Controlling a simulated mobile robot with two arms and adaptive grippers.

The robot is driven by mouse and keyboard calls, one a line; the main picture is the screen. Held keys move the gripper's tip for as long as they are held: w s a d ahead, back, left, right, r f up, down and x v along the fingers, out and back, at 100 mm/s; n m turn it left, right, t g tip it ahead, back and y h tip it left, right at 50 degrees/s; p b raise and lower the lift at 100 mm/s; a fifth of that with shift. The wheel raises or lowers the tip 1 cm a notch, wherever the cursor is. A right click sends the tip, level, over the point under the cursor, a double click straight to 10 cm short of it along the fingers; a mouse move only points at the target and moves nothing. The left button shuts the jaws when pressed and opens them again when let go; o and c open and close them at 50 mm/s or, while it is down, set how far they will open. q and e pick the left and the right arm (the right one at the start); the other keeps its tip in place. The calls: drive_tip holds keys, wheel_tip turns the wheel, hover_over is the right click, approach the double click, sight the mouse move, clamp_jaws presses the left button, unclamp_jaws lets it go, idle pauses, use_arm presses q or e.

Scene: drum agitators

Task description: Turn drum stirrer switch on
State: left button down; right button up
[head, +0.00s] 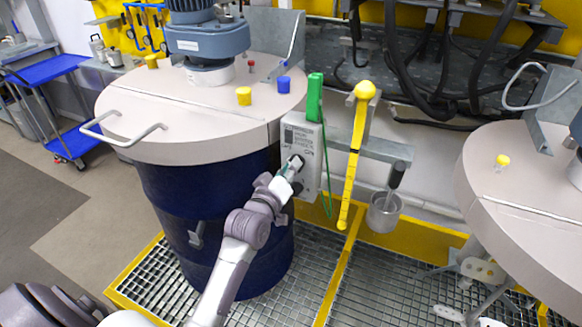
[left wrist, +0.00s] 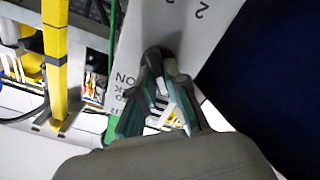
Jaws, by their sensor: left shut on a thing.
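The left drum's grey control box (head: 312,185) with printed text hangs beside the dark blue drum (head: 215,200). My left gripper (head: 292,166) is at the front of this box, shut on a dark rotary switch knob (left wrist: 157,56). In the left wrist view its two fingers (left wrist: 155,88) close around the knob, with the printed letters "ON" beside them. The fingers partly hide the knob, so its exact setting cannot be told. My right gripper does not show in these views.
A metal cup (head: 384,212) hangs further right. A second drum lid (head: 535,215) is at the right. Metal grating (head: 385,285) covers the floor.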

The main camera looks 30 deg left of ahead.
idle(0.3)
use_arm(q)
drive_tip(key=shift+d+m+p, duration=0.15)
drive_tip(key=shift+m+p, duration=1.25)
drive_tip(key=shift+m, duration=2.5)
drive_tip(key=shift+d+m+p, duration=0.15)
drive_tip(key=shift+m+p, duration=1.2)
drive_tip(key=shift+m, duration=2.85)
drive_tip(key=c, duration=1.2)
unclamp_jaws()
